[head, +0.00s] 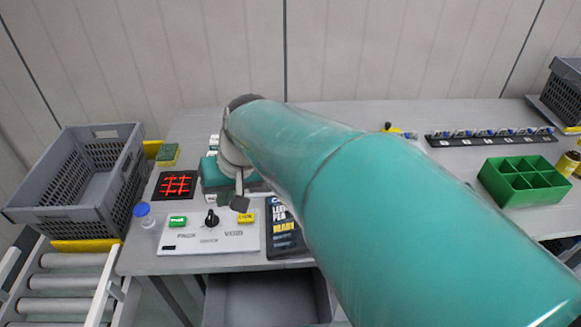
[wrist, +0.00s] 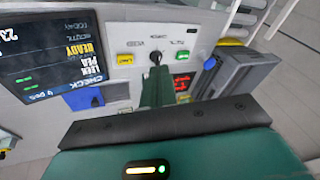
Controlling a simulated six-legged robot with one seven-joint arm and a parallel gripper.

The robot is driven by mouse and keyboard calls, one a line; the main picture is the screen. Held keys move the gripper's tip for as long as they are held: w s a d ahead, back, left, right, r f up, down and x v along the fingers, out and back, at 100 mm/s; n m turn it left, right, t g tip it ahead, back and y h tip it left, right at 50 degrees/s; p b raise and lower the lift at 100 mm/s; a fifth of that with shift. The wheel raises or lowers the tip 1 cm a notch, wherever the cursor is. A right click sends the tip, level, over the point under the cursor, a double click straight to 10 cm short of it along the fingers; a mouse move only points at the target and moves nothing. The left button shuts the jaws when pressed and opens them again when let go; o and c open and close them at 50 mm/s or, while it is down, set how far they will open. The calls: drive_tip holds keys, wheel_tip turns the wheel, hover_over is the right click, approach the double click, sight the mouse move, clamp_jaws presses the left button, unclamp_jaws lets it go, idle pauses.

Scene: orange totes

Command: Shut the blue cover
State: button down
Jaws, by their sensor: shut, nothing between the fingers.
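A blue piece (wrist: 110,97), which looks like the blue cover, lies beside the control panel in the wrist view, close to the black display. Its hinge and how far it stands open cannot be made out. In the head view my teal arm hides that spot. My gripper (wrist: 157,88) is shut and empty, with its teal fingers a short way to the right of the blue piece in the wrist view. They appear apart from it.
The white panel (head: 184,238) has a green button (head: 178,221), a black knob (head: 211,218) and a yellow button (head: 246,217). A red-lit grid (head: 176,185), a blue-capped bottle (head: 143,213) and a grey crate (head: 62,209) are left. A green divided tray (head: 525,198) is right.

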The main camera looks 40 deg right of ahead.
drive_tip(key=w+d+f+m+t+y, duration=0.1)
drive_tip(key=d+f+m, duration=0.25)
drive_tip(key=d, duration=0.75)
drive_tip(key=d+f+m+t, duration=0.2)
drive_tip(key=d+f+m, duration=0.15)
drive_tip(key=d, duration=0.75)
drive_tip(key=w+d+f+m+t+y, duration=0.15)
drive_tip(key=d+f, duration=0.25)
drive_tip(key=d, duration=0.7)
drive_tip(key=shift+m+h, duration=0.35)
drive_tip(key=x, duration=1)
drive_tip(key=shift+s+f, duration=0.2)
drive_tip(key=shift+f, duration=0.05)
drive_tip(key=shift+a, duration=0.1)
